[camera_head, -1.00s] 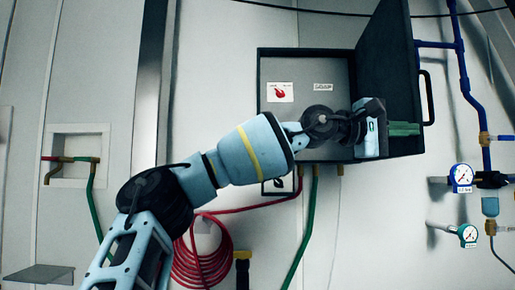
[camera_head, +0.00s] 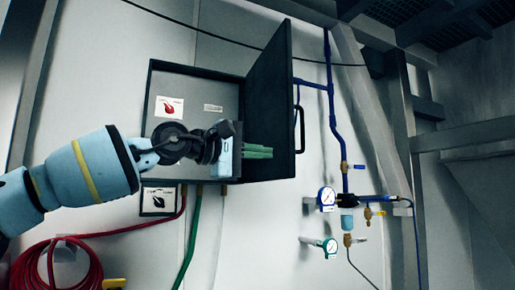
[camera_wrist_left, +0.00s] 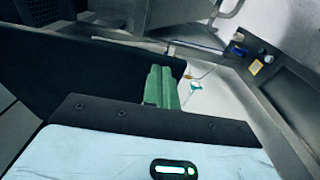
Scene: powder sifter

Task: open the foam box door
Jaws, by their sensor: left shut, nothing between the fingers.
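The foam box (camera_head: 195,88) is a dark box on the pale wall in the head view. Its door (camera_head: 271,95) stands swung open on the right side, with a black handle (camera_head: 299,130) on its outer face. My left gripper (camera_head: 258,152) has green fingers, shut and empty, in front of the door's inner face near its lower part. In the left wrist view the fingers (camera_wrist_left: 161,88) point along the dark door panel (camera_wrist_left: 95,72); I cannot tell whether they touch it. My right gripper is not in view.
A blue pipe (camera_head: 334,110) with gauges (camera_head: 327,196) runs down the wall right of the door. A red hose coil (camera_head: 60,265) hangs at lower left. A green hose (camera_head: 190,240) drops below the box. Grey beams stand at far right.

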